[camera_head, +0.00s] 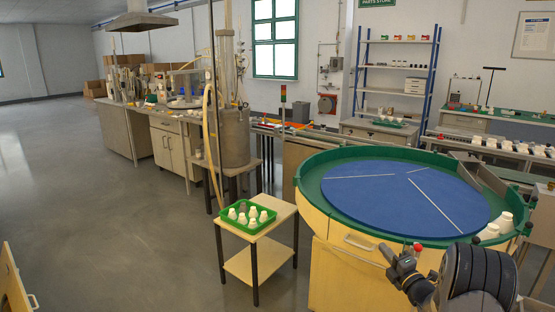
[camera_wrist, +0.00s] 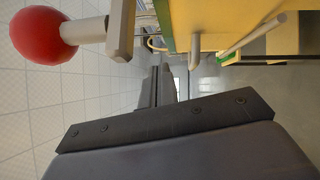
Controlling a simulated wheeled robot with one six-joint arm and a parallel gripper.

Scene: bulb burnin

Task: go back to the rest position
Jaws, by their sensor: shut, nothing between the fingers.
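My gripper (camera_head: 397,262) is in front of the round table's near edge, at the lower right of the head view, with my dark arm to its right. Its fingers are shut and appear empty. In the wrist view, my gripper (camera_wrist: 163,88) points away over the floor, with no object visible between the fingers. A red ball (camera_wrist: 40,35) on a pale stem is close by at upper left. It also shows just above my gripper in the head view (camera_head: 418,247).
The round table has a blue top (camera_head: 385,200) and green rim (camera_head: 318,200); white pieces (camera_head: 490,231) sit at its right. A small table (camera_head: 246,234) holds a green tray (camera_head: 228,221) with several white pieces (camera_head: 252,223). Open floor (camera_head: 110,220) lies to the left.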

